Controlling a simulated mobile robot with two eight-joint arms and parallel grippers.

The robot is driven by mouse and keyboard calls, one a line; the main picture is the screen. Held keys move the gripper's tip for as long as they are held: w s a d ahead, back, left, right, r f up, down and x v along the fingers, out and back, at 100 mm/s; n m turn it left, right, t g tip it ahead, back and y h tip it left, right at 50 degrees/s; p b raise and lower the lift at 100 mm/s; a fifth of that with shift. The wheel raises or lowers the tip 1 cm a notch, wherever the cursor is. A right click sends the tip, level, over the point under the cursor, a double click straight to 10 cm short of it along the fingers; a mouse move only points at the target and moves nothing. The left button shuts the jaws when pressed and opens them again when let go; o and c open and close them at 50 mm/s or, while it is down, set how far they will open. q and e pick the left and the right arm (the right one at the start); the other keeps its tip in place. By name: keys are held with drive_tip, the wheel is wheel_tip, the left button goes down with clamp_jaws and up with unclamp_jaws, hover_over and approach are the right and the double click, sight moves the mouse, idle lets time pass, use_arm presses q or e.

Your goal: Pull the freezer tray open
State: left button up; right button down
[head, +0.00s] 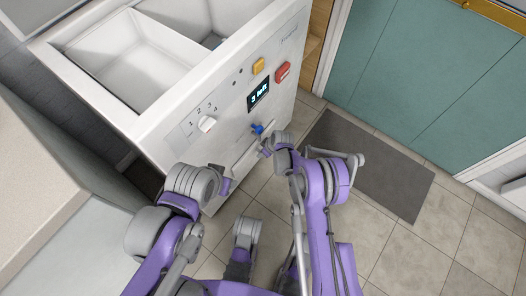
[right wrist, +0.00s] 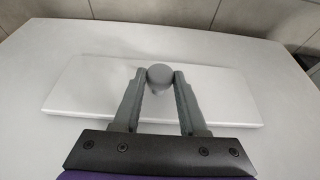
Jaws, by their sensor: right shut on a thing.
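The tray front (right wrist: 85,88) is a pale rectangular panel in the right wrist view, with a round grey knob (right wrist: 160,74) standing out from it. My right gripper (right wrist: 166,76) has its two fingers on either side of the knob and is shut on it. In the head view my right gripper (head: 266,148) is at the lower front of the white washtub unit (head: 225,135); the knob is hidden there. My left gripper (head: 222,180) is to the left, close to the same front face; its fingers are too unclear to tell their opening.
The unit's front carries a white dial (head: 206,124), a display (head: 258,95), a yellow button (head: 258,66), a red button (head: 282,72) and a blue knob (head: 257,129). A grey mat (head: 375,165) lies on the tiled floor at right. A pale counter (head: 35,185) stands at left.

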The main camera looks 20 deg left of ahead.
drive_tip(key=shift+d, duration=0.15)
idle(0.7)
drive_tip(key=s+d, duration=0.4)
drive_tip(key=d, duration=0.6)
drive_tip(key=shift+d, duration=0.3)
drive_tip(key=shift+c, duration=2.4)
unclamp_jaws()
drive_tip(key=p+v, duration=0.3)
drive_tip(key=v, duration=0.8)
drive_tip(key=shift+w+f, duration=0.1)
